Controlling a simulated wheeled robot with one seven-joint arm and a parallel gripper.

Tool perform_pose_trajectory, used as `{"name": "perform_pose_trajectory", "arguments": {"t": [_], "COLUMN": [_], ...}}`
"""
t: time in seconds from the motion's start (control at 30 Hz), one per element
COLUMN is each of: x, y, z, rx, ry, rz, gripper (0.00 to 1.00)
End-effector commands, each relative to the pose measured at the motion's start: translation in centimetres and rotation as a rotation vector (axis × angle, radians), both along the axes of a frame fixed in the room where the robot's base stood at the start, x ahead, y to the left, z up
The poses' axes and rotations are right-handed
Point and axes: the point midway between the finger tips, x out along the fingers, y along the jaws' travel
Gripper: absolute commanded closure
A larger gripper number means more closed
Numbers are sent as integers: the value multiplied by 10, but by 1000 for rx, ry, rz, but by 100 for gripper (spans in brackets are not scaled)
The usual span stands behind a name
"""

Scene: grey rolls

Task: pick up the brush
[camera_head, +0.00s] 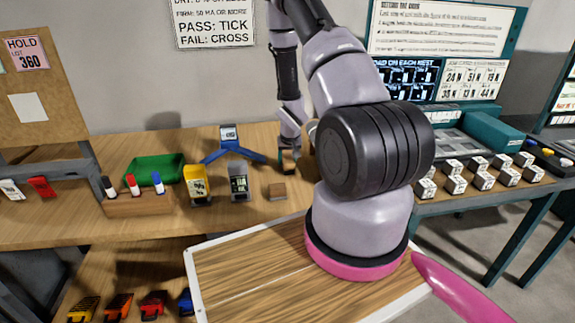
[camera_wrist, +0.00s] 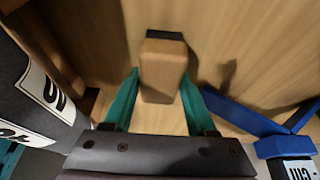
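The brush appears to be a brown wooden block with a dark end, seen in the wrist view (camera_wrist: 163,70). It lies between the two teal fingers of my gripper (camera_wrist: 160,82). The fingertips are close to its sides; I cannot tell whether they touch it. In the head view my gripper (camera_head: 288,152) is low over the wooden bench, with a small brown and dark block (camera_head: 288,161) at its fingers. The fingers themselves are too small to make out there.
A blue stand (camera_head: 232,153) is left of my gripper and shows at right in the wrist view (camera_wrist: 265,122).

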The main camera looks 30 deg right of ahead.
Motion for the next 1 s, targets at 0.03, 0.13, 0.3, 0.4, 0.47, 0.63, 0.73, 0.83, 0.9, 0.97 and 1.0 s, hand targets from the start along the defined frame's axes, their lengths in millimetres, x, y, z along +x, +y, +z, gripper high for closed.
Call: {"name": "perform_pose_trajectory", "arguments": {"t": [0.03, 0.13, 0.3, 0.4, 0.47, 0.63, 0.73, 0.83, 0.9, 0.97, 1.0], "x": [0, 0, 0, 0, 1, 1, 1, 1, 0, 0, 0], "y": [0, 0, 0, 0, 0, -1, 0, 0, 0, 0, 0], "z": [0, 0, 1, 7, 13, 42, 63, 80, 89, 95, 97], "rx": [0, 0, 0, 0, 0, 0, 0, 1, 1, 0, 0], "ry": [0, 0, -1, -1, -2, -5, -5, -4, -2, -2, 0], "rz": [0, 0, 0, -1, -2, -1, -1, -1, -1, 0, 0], "gripper": [95, 100, 100, 100, 100, 100, 100, 100, 100, 100, 100]}}
